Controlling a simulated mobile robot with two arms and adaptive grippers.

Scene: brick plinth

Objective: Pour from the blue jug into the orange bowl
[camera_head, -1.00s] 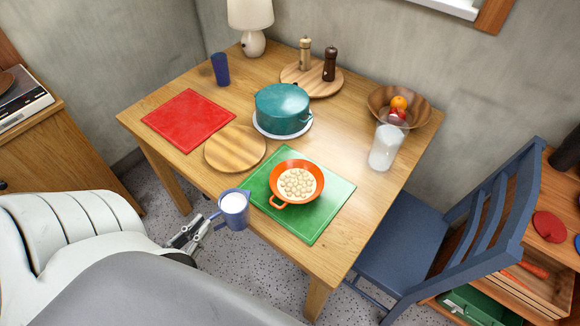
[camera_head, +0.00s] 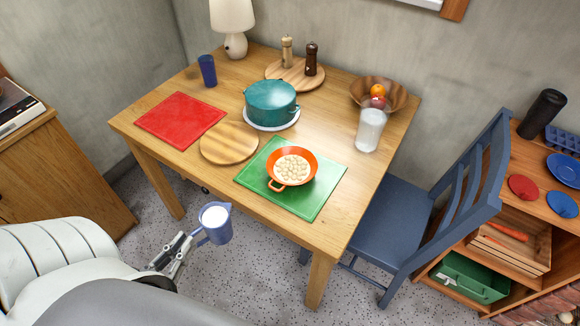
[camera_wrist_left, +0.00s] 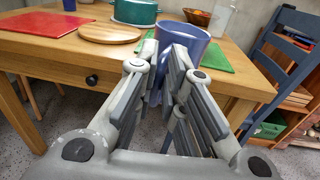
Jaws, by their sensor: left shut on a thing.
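The blue jug (camera_head: 217,230), with white contents showing at its mouth, is held upright off the table's front edge. My left gripper (camera_head: 188,247) is shut on the jug at its handle side. In the left wrist view the jug (camera_wrist_left: 190,38) is beyond the fingers of my left gripper (camera_wrist_left: 168,75), which hide part of it. The orange bowl (camera_head: 294,181) rests on the green mat (camera_head: 312,201), holding several pale round pieces. The jug is apart from the bowl, to its left and nearer to me. My right gripper is not in view.
On the wooden table (camera_head: 262,215) are a red mat (camera_head: 180,119), a round board (camera_head: 229,142), a teal pot (camera_head: 270,102), a glass jar (camera_head: 371,128) and a fruit bowl (camera_head: 402,94). A blue chair (camera_head: 392,230) stands at the right.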

